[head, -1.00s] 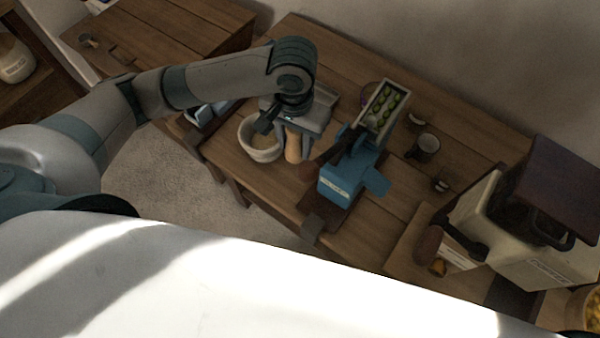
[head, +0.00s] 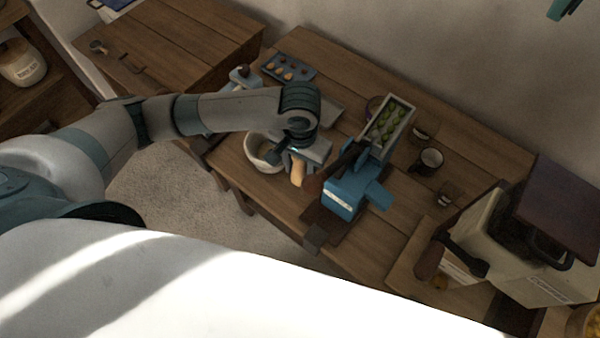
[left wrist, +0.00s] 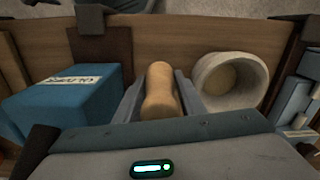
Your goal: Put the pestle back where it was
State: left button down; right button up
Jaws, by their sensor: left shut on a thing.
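The pestle (left wrist: 160,92) is a pale wooden, rounded piece between my left gripper's fingers in the left wrist view. It also shows below the gripper in the head view (head: 298,174). My left gripper (head: 297,165) is shut on it, over the wooden table. The mortar (head: 251,155) is a pale bowl just left of the gripper in the head view, partly hidden by it. In the left wrist view the mortar (left wrist: 207,84) is right of the pestle, apart from it, with something tan inside. Whether the pestle touches the table is unclear. My right gripper is not identifiable.
A blue press-like device (head: 347,192) with a tray of green items (head: 388,124) stands close right of the gripper. A dark mug (head: 429,161) and a cream box machine (head: 520,245) are farther right. A muffin-style tray (head: 288,68) lies behind.

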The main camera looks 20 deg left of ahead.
aim_at(300, 176)
pick_arm(q)
jog(key=shift+f+p, duration=0.4)
jog(key=shift+f, duration=1.45)
jog(key=shift+f, duration=0.1)
jog(key=c, duration=1.2)
grip_release()
jog(key=shift+o, duration=0.2)
jog(key=shift+r, duration=0.55)
notch_tip(300, 176, up, 11)
jog(key=shift+r+b, duration=0.1)
jog(key=shift+b, duration=1.1)
